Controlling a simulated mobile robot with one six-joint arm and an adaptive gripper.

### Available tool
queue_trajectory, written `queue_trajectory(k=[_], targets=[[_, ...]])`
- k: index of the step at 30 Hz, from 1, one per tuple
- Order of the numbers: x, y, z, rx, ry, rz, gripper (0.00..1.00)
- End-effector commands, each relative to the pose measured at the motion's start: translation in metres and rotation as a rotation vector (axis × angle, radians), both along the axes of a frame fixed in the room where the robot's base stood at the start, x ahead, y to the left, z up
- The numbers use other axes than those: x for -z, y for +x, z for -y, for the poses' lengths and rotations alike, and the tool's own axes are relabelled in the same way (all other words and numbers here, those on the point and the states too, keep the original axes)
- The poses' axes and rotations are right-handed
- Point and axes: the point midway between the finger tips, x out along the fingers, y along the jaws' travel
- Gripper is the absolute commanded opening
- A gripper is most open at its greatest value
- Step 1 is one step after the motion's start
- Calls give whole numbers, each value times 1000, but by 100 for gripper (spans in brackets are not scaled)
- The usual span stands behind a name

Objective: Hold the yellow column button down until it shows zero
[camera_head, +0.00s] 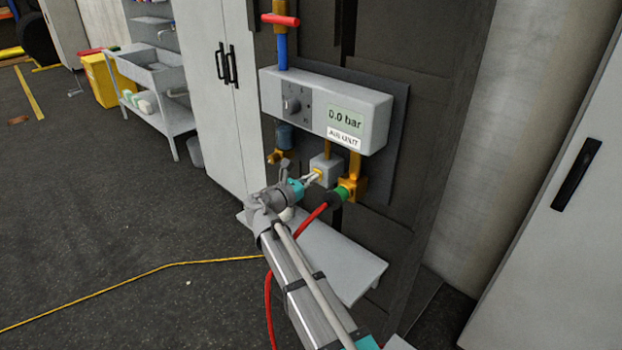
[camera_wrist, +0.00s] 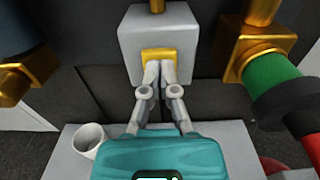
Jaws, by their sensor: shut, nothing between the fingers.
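The yellow button (camera_wrist: 158,55) sits on the front of a small grey box (camera_wrist: 186,32) under the air unit; in the head view the box (camera_head: 325,170) hangs below a brass pipe. My gripper (camera_wrist: 161,78) is shut and empty, with its fingertips at the button's lower part, appearing to touch it. How far the button is pressed I cannot tell. In the head view my gripper (camera_head: 308,180) reaches the box from the lower left. The air unit's display (camera_head: 345,119) reads 0.0 bar.
A green coupling (camera_wrist: 272,75) with a red hose (camera_head: 310,216) is close right of my gripper. A brass fitting (camera_wrist: 22,72) is at the left. A white cup (camera_wrist: 88,140) stands on the shelf (camera_head: 345,255) below. A red-handled valve (camera_head: 281,20) is above the unit.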

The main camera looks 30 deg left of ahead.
Motion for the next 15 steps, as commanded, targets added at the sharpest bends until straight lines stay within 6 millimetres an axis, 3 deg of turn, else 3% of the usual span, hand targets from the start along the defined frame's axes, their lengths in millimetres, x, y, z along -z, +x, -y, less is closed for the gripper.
queue_trajectory(k=[7,15], targets=[[-1,-25,-8,-1,2,0,0],[0,-71,-22,-3,2,-1,0]])
